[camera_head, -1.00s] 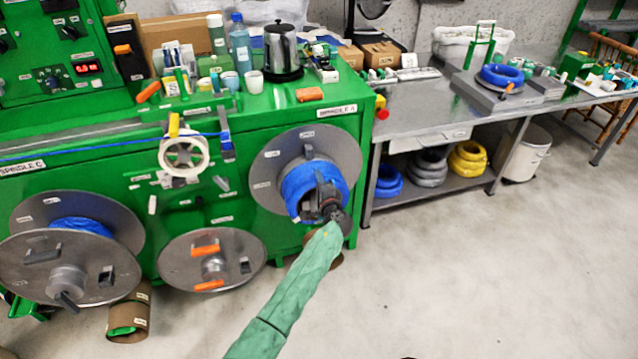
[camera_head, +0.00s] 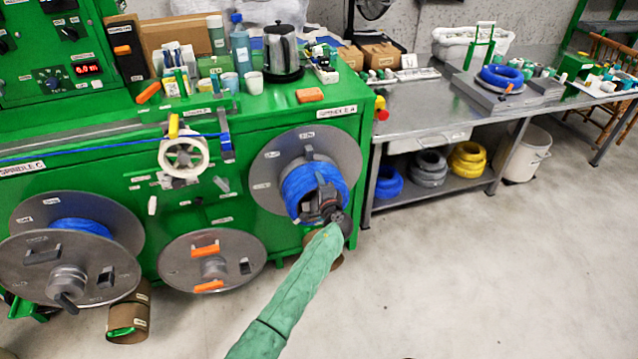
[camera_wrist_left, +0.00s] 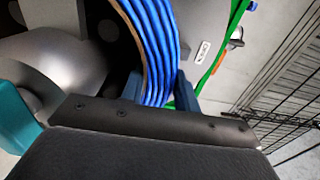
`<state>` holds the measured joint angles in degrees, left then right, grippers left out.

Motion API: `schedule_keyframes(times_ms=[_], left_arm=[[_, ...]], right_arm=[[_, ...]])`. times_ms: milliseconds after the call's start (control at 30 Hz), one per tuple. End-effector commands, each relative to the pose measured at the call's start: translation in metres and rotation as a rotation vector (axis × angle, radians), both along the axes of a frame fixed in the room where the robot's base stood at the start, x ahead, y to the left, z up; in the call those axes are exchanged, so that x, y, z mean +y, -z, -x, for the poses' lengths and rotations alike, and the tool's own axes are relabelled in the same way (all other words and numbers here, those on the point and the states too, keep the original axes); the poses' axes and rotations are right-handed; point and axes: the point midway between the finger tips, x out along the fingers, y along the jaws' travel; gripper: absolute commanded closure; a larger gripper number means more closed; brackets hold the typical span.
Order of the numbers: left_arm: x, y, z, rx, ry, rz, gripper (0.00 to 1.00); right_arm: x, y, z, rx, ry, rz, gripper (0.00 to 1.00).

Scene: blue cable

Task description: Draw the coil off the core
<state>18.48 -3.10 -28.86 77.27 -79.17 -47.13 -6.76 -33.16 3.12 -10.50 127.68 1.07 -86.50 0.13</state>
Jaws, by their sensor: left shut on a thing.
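The blue coil (camera_head: 296,189) is at spindle A on the front of the green machine, in front of a round grey flange (camera_head: 263,176). My left gripper (camera_head: 323,203) is at the coil's front, lower right side. In the left wrist view the coil's blue strands (camera_wrist_left: 150,40) run down between the two fingers of my left gripper (camera_wrist_left: 158,98), which is shut on them. My right gripper is not in view.
The lower middle reel (camera_head: 180,258) and a left reel with blue cable (camera_head: 30,270) stand beside the spindle. A steel table (camera_head: 430,105) is at right, with coils on its lower shelf. The floor (camera_head: 480,280) at right is clear.

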Motion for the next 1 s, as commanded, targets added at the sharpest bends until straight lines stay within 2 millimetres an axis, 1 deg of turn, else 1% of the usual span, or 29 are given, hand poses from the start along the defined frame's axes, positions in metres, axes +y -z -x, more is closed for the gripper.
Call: schedule_keyframes(times_ms=[33, 600, 1000], left_arm=[[-0.0005, -0.0024, -0.0001, -0.003, 0.0, 0.0, 1.0], [-0.0021, -0.0021, 0.0046, -0.002, 0.0, 0.0, 1.0], [-0.0032, -0.0023, 0.0078, -0.003, 0.001, 0.0, 1.0]], right_arm=[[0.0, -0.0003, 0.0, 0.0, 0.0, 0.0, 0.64], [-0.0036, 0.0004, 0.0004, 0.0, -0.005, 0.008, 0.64], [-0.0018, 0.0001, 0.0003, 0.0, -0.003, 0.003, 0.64]])
